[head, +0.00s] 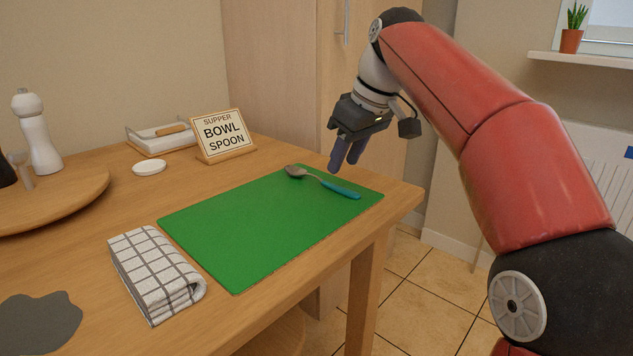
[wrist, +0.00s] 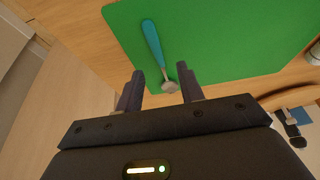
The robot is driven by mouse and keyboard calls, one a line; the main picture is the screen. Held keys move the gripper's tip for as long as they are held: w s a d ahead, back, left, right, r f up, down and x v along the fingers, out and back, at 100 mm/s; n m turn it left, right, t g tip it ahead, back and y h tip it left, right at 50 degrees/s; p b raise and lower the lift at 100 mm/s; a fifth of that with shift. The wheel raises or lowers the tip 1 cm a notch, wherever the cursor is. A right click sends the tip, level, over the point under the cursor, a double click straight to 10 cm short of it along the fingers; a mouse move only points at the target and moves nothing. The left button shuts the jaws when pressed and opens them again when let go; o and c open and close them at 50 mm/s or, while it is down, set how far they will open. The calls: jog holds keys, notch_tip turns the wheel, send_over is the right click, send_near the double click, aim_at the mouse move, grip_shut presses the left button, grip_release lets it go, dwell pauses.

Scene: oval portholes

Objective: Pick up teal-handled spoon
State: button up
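The teal-handled spoon (head: 322,181) lies on the green mat (head: 240,227), near its far right corner. Its grey bowl points left and its teal handle points right in the head view. My gripper (head: 346,157) hangs above the table's far edge, beside and above the spoon, not touching it. In the wrist view my gripper (wrist: 157,87) is open, with its two fingers apart and nothing between them. There the spoon (wrist: 155,48) shows beyond the fingertips, its bowl closest to the gap and its handle pointing away.
A sign (head: 225,136) reading "SUPPER BOWL SPOON" stands behind the mat on the wooden table (head: 110,202). A folded checked cloth (head: 155,272) lies at the mat's left. A white dish (head: 149,167), a tray (head: 163,138) and a white mill (head: 38,135) stand farther left. The mat is otherwise clear.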

aim_at(333, 184)
jog(key=b+x, duration=0.1)
jog(key=x, duration=0.4)
jog(key=shift+w+f+b, duration=0.1)
jog(key=shift+w+b, duration=0.05)
jog(key=shift+b, duration=0.25)
jog(key=shift+a, duration=0.1)
grip_shut()
